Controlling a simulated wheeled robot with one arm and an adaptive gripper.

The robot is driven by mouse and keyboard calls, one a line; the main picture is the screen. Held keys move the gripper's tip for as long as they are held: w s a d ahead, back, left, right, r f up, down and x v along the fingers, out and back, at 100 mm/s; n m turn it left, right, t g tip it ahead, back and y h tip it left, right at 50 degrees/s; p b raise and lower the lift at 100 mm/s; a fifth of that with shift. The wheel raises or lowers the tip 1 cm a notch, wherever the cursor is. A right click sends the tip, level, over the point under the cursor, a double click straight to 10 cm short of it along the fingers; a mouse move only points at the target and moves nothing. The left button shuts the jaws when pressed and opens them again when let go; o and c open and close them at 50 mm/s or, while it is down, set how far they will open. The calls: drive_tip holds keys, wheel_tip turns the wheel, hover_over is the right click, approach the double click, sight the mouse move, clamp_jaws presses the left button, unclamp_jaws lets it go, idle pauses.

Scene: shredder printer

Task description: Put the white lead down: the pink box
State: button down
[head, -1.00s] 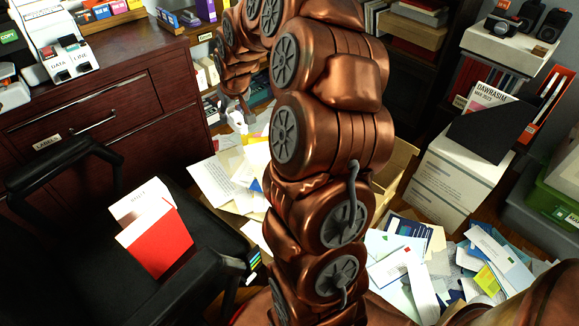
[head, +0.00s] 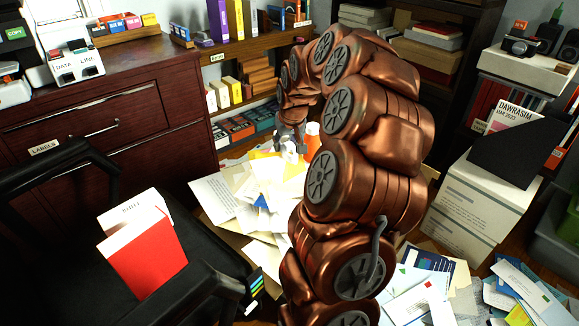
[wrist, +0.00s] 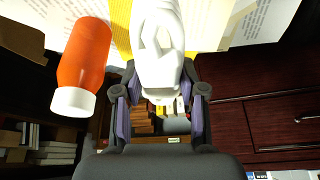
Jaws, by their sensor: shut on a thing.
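My gripper (wrist: 160,100) is shut on a white, smooth, looped thing (wrist: 158,50), which I take to be the white lead. In the wrist view it sticks out between the two fingertips. In the head view my gripper (head: 291,143) is low over the pile of papers, and the held thing is too small to make out clearly. A small pinkish box (head: 132,21) stands in a row of coloured boxes on top of the brown cabinet, far left of my gripper. I cannot tell for sure that it is the pink box.
An orange bottle (wrist: 84,52) with a white cap is close beside the held thing; it also shows in the head view (head: 312,140). Loose papers (head: 225,192) cover the floor area. A black chair (head: 70,250) and the brown cabinet (head: 165,85) stand at the left.

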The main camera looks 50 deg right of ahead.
sight(284, 167)
drive_tip(key=shift+f+b, duration=0.75)
drive_tip(key=shift+f, duration=2.8)
drive_tip(key=shift+f, duration=0.1)
drive_tip(key=c, duration=0.7)
unclamp_jaws()
drive_tip(key=shift+o, duration=0.2)
